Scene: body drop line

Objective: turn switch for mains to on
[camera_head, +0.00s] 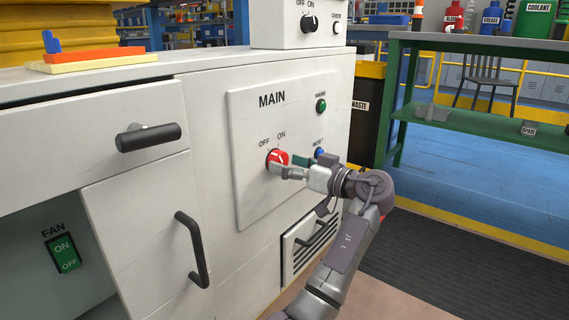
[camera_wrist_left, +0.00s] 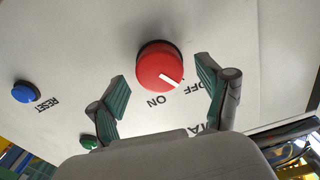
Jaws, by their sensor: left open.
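The red mains switch knob (camera_head: 277,157) is on the white MAIN panel (camera_head: 258,198), with OFF printed at its upper left and ON at its upper right. In the left wrist view the knob (camera_wrist_left: 155,62) shows a white mark pointing close to OFF, and the lettering is upside down. My left gripper (camera_head: 289,166) is open in front of the knob. Its two green-padded fingers lie on either side of the knob in the wrist view, with visible gaps. Part of the knob is hidden by a finger in the head view. My right gripper is not in view.
A blue RESET button (camera_head: 319,152) sits close right of my left gripper. A green MAINS lamp (camera_head: 321,105) is above it. A black drawer handle (camera_head: 148,137) and a door handle (camera_head: 191,248) stick out at left. A vented drawer (camera_head: 306,243) is below the panel.

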